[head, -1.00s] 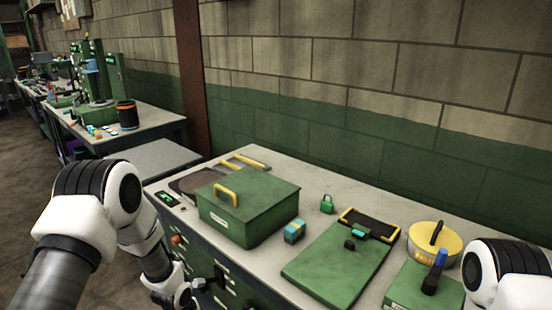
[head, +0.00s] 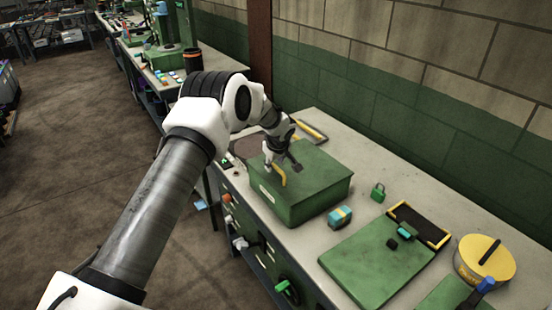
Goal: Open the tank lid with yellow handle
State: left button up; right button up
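The green tank (head: 308,208) is a box on the workbench, with a flat green lid (head: 318,172) lying closed on top. The yellow handle (head: 281,176) is on the left part of the lid, partly hidden by my gripper. My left gripper (head: 282,166) reaches down over the handle from above. Its fingers look spread, one on each side of the handle; whether they touch it I cannot tell. My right gripper is out of view.
On the bench (head: 298,246), right of the tank, are a small teal-and-yellow block (head: 340,216), a green padlock (head: 378,193), a flat green panel (head: 375,262) and a round yellow-topped container (head: 487,258). The wall (head: 400,130) stands behind.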

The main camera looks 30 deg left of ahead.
pick_arm(q)
jog(key=shift+w+f, duration=0.1)
jog(key=shift+f, duration=0.05)
jog(key=shift+s+r, duration=0.2)
jog(key=shift+s, duration=0.05)
jog(key=shift+c, duration=0.9)
grip_shut()
jog(key=shift+r, duration=0.1)
